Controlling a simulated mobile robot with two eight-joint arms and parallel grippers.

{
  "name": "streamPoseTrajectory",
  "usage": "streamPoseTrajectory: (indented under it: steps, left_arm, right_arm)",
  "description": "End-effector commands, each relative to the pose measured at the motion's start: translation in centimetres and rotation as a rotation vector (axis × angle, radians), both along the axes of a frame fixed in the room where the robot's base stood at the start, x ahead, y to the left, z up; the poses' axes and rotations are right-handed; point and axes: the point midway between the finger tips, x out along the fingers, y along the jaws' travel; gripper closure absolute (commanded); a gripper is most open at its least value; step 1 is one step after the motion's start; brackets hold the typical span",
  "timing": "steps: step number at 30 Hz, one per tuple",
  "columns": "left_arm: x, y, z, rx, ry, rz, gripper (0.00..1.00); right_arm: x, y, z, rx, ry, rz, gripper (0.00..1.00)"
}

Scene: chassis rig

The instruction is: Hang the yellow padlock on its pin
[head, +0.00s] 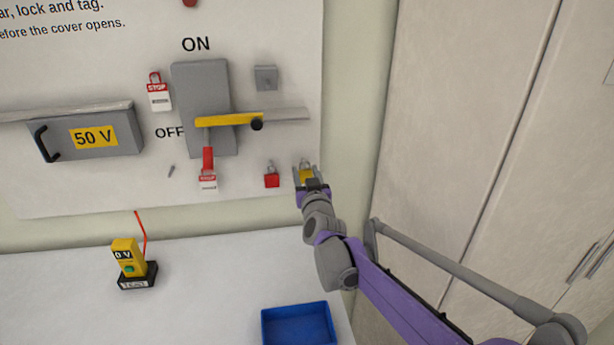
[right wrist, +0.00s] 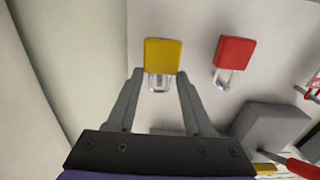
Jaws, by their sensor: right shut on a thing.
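The yellow padlock (head: 306,175) is at the lower right of the white board, just right of a red padlock (head: 271,180). My right gripper (head: 305,171) is shut on the yellow padlock, with a finger on either side. In the right wrist view the yellow padlock (right wrist: 163,54) sits between the fingertips of my right gripper (right wrist: 160,75), its metal shackle pointing down in that picture. I cannot tell whether a pin passes through the shackle or whether the padlock touches the board. My left gripper is not in view.
A grey switch box (head: 190,85) with a yellow handle (head: 228,120) is on the board. Red tags (head: 158,92) hang nearby. A small grey peg (head: 171,171) shows lower left. A yellow tester (head: 127,258) and blue tray (head: 300,325) are on the white worktop (head: 205,290).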

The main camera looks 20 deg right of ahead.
Motion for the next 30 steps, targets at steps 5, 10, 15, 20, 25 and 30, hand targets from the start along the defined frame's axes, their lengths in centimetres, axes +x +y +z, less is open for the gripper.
streamPoseTrajectory:
  steps: [5,10,15,20,25,30]
  left_arm:
    - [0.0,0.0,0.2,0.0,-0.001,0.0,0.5]
    - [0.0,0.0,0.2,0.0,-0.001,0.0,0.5]
    - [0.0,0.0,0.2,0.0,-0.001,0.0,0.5]
    - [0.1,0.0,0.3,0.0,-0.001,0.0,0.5]
    - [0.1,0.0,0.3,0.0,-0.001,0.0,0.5]
    - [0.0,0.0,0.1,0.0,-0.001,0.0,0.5]
  right_arm:
    - [0.9,-0.3,0.0,0.0,0.0,-0.001,1.0]
    - [0.4,-0.1,0.1,0.0,0.0,0.0,1.0]
    - [-0.4,0.1,0.2,0.0,0.0,0.0,1.0]
    - [-1.2,0.3,0.3,0.0,0.0,0.0,1.0]
    - [-2.0,0.5,0.4,0.0,0.0,0.0,1.0]
    - [-2.8,0.8,0.3,0.0,0.0,0.0,1.0]
